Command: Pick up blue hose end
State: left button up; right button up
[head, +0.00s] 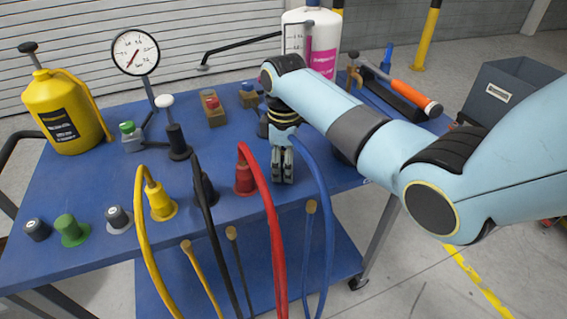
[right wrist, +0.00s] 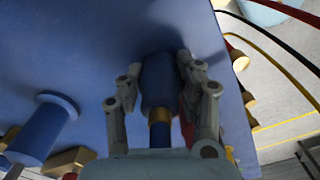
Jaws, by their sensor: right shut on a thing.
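The blue hose (head: 324,190) rises from below the table front and bends over to my right gripper (head: 283,172). In the right wrist view, my right gripper (right wrist: 160,78) is shut on the blue hose end (right wrist: 157,78), a blue cylinder with a gold band. The fingers sit on both sides of it, above the blue tabletop (right wrist: 75,55). In the head view the fingers hide most of the hose end. I cannot tell whether it touches the table. My left gripper is not in view.
The red hose (head: 268,190), black hose (head: 202,185) and yellow hose (head: 142,210) stand left of my right gripper. A blue fitting (right wrist: 45,132) is close by in the right wrist view. A gauge (head: 135,52) stands back left.

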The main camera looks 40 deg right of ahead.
grip_shut()
jog(key=shift+r, duration=0.1)
jog(key=shift+r, duration=0.55)
notch_tip(320, 180, up, 3)
jog(key=s+d+r, duration=0.1)
jog(key=s+r, duration=0.5)
jog(key=s, duration=0.5)
jog(key=shift+s+r+p, duration=0.35)
jog(key=shift+r, duration=0.05)
jog(key=shift+d, duration=0.1)
